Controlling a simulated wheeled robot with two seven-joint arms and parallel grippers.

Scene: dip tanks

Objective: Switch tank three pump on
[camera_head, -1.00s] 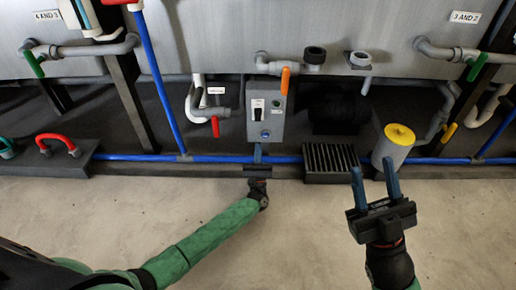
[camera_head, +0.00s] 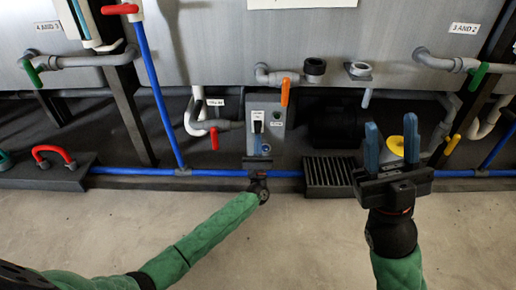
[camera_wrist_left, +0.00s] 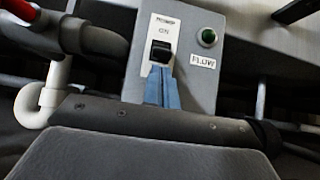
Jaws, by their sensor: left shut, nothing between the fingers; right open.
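The grey pump switch box (camera_head: 276,145) stands at the wall, mid-picture in the head view. In the left wrist view the box (camera_wrist_left: 192,88) carries a black rocker switch (camera_wrist_left: 161,51) with "ON" printed above it. A dark green round lamp (camera_wrist_left: 207,38) sits over a "FLOW" label. I cannot tell which way the rocker is set. My left gripper (camera_head: 258,144) is shut and empty, pointing up at the box. Its blue fingertips (camera_wrist_left: 161,70) are at the lower edge of the rocker; contact is unclear. My right gripper (camera_head: 391,134) is open and empty at the right.
An orange handle (camera_head: 285,92) rises at the box's top right. A red-handled valve (camera_head: 214,138) is just left of it. A blue pipe (camera_head: 210,173) runs along the floor edge. A black grate (camera_head: 328,178) and a yellow-topped cylinder (camera_head: 396,146) are to the right.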

